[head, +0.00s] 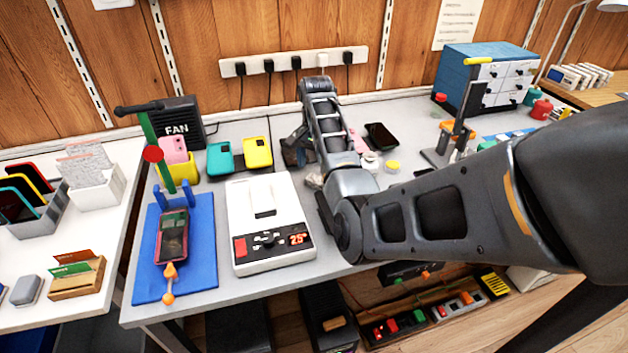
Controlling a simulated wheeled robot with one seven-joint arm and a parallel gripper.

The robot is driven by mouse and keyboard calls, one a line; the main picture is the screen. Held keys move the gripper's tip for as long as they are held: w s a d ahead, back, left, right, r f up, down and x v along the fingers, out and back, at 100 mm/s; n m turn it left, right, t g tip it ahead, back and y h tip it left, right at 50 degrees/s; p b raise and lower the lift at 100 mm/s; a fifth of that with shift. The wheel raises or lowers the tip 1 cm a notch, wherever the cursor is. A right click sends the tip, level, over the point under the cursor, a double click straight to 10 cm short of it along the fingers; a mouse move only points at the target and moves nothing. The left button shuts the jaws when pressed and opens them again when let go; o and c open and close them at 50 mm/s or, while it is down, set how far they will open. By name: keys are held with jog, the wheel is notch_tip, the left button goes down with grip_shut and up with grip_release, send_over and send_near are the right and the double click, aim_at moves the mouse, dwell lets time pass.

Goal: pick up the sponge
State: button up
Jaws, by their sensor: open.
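I cannot make out a sponge for certain. A small pink object (357,142) shows just right of my forearm on the grey bench, partly hidden by the arm, and I cannot tell if it is the sponge. My arm reaches in from the right, bends at the front of the bench and runs back toward the wall.
A white device (266,225) with a red display and a blue mat (202,262) with a clamped phone take the bench's left front. Teal (220,158) and yellow phones (257,152) stand behind.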

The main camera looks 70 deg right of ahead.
aim_at(315, 178)
jog(key=shift+w+f, duration=0.15)
jog(key=shift+f, duration=2.15)
jog(key=c, duration=1.2)
jog(key=shift+r, duration=0.1)
jog(key=shift+r, duration=0.5)
notch_tip(315, 178, up, 3)
jog(key=shift+d+f, duration=0.1)
jog(key=shift+f, duration=0.05)
jog(key=s+d+r+p, duration=0.1)
jog(key=s+d+r, duration=0.3)
jog(key=s+r, duration=0.3)
jog(key=shift+s, duration=1.95)
jog(key=shift+r, duration=0.1)
